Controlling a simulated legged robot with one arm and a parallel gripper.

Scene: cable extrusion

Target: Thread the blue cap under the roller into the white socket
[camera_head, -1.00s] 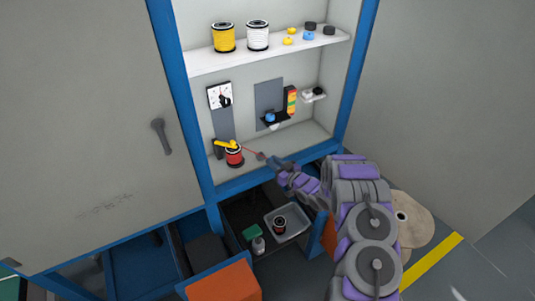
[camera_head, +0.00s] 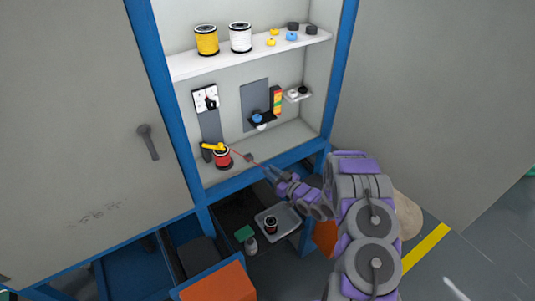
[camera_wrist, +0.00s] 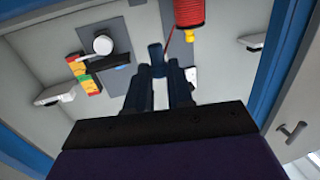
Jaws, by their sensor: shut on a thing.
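My gripper (camera_head: 268,173) is in front of the cabinet's lower blue beam, right of the red spool (camera_head: 222,158). In the wrist view its fingers (camera_wrist: 160,78) are shut on a dark blue piece, which I take to be the blue cap (camera_wrist: 156,54). A thin red cable (camera_head: 250,159) runs from the spool side toward the gripper. The blue roller (camera_head: 257,118) sits on a black bracket on the back panel, up and left of the gripper. The white socket (camera_head: 262,127) is just below the bracket; it also shows in the wrist view (camera_wrist: 103,45). The cap is apart from both.
A yellow arm (camera_head: 212,147) lies over the spool. An open drawer with a tray (camera_head: 290,222) is below. Blue posts frame the opening.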

